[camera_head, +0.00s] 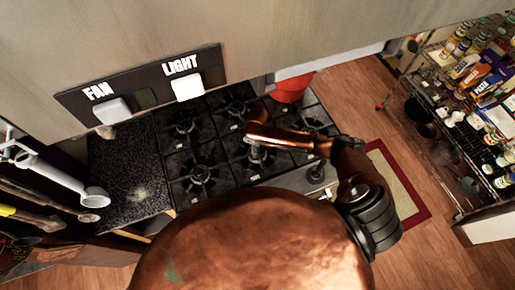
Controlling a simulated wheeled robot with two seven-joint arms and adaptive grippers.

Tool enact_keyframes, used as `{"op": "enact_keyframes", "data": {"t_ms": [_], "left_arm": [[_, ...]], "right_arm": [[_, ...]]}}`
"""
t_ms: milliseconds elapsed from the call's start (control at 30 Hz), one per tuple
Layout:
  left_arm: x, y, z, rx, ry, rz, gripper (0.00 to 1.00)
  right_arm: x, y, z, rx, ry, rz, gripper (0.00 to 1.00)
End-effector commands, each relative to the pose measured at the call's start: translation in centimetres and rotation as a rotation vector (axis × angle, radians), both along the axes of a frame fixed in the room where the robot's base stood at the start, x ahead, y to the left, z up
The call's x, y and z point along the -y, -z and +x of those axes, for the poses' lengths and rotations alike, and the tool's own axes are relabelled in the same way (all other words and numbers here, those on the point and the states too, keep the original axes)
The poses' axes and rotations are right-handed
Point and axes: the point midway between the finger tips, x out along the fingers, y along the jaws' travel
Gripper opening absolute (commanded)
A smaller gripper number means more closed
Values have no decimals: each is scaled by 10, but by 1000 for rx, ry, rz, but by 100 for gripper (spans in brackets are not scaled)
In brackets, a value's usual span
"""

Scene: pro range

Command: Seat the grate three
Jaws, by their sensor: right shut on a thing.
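A stove with several black burner grates fills the middle of the view. A left grate (190,178) lies over its burner, and a middle grate (236,173) lies beside it. My right arm, copper-coloured, comes in from the lower right and reaches left over the stove. My right gripper (257,152) is at its end, low over the middle grate, small and partly hidden by my wrist. It is shut on a dark grate, but which part it grips is unclear. At the front right, a round burner (316,173) shows on a lighter surface. My left gripper is not in view.
A red pot (292,87) stands at the back right of the stove. A hood with FAN and LIGHT switches (188,87) overhangs the back. A dark speckled counter (128,170) is left, with utensils beyond. A stocked wire shelf (448,125) stands right, beyond open floor.

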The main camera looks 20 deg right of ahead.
Motion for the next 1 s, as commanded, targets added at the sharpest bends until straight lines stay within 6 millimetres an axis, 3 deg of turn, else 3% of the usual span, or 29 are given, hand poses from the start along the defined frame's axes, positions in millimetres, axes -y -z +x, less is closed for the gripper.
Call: {"op": "enact_keyframes", "data": {"t_ms": [67, 100, 367, 733, 1000], "left_arm": [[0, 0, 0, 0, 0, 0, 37], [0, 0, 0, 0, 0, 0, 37], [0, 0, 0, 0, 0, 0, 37], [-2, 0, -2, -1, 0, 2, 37], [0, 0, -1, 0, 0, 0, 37]], "right_arm": [[0, -1, 1, 2, 0, 1, 20], [0, -1, 1, 1, -1, 0, 45], [0, 0, 0, 0, 0, 0, 63], [0, -5, 0, -1, -1, 1, 63], [0, -54, 1, 3, -2, 1, 63]]}}
